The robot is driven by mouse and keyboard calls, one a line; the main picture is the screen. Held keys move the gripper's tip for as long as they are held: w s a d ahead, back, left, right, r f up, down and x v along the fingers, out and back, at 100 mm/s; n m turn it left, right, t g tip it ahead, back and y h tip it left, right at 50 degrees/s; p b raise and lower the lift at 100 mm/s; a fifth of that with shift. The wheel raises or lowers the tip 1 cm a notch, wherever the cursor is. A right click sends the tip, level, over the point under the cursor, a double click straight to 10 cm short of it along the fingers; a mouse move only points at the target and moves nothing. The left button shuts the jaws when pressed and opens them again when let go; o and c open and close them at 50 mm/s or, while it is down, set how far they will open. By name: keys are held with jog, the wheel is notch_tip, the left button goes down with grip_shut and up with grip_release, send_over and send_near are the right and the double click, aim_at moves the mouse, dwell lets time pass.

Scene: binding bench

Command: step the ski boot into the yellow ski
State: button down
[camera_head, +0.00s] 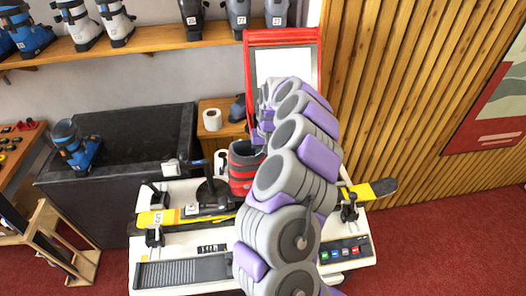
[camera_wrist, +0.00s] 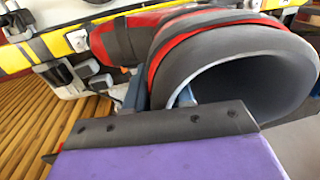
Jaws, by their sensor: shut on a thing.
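The ski boot (camera_head: 243,170), red with dark grey, stands roughly upright over the middle of the bench, by the bindings. In the wrist view its wide, open cuff (camera_wrist: 255,40) fills the upper right. The yellow ski (camera_head: 153,218) lies across the white bench, its tip (camera_head: 380,189) sticking out at the right; it also shows in the wrist view (camera_wrist: 58,43). My gripper (camera_wrist: 172,98) is shut on the boot's cuff wall, one finger showing inside the opening. My arm hides the ski's middle right. Whether the boot's sole touches the binding cannot be told.
A black box-like counter (camera_head: 120,150) with a blue boot (camera_head: 75,146) stands at the left. A red-framed panel (camera_head: 283,66) rises behind the bench (camera_head: 190,250). Ski clamps (camera_head: 155,236) stand at both sides. Several boots line a wall shelf (camera_head: 150,42). Red floor is clear at right.

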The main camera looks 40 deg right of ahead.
jog(key=shift+d+f+b, duration=0.1)
jog(key=shift+f+b, duration=0.65)
jog(key=shift+f, duration=1.7)
jog(key=shift+s+r, duration=0.15)
jog(key=shift+s, duration=0.05)
jog(key=shift+s+a+f+b, duration=0.15)
jog(key=shift+f+b, duration=0.3)
jog(key=shift+f, duration=0.6)
jog(key=shift+a+f, duration=0.1)
jog(key=shift+f, duration=0.5)
jog(key=shift+r, duration=0.1)
jog(key=shift+c, duration=2.2)
grip_release()
jog(key=shift+r+p, duration=0.35)
jog(key=shift+r, duration=4.6)
